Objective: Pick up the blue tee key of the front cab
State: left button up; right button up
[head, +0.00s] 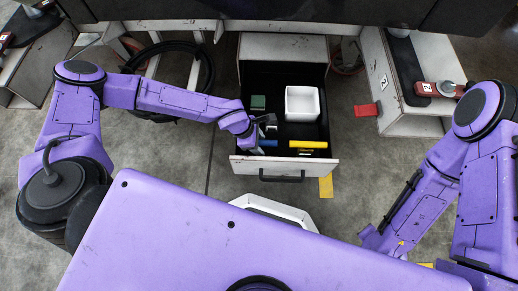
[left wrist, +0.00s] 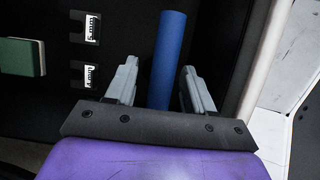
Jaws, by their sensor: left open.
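The blue tee key (head: 267,143) lies in the open drawer near its front wall, on the left side. In the left wrist view its blue bar (left wrist: 171,45) runs between the two grey fingers of my left gripper (left wrist: 160,72). The fingers stand apart, with a gap on both sides of the bar. In the head view my left gripper (head: 264,123) is over the drawer, just behind the blue key. The lower end of the bar is hidden behind the gripper's body. I do not make out my right gripper's fingers; only my right arm shows.
The drawer's front wall (head: 286,168) has a dark handle. Inside are a white box (head: 302,104), a green block (head: 258,102) and a yellow piece (head: 308,145). Labels (left wrist: 90,76) reading 4 mm and 5 mm lie beside the key. A grey cabinet (head: 405,115) stands right.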

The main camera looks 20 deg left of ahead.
pick_arm(q)
grip_shut()
jog(key=shift+r, duration=0.1)
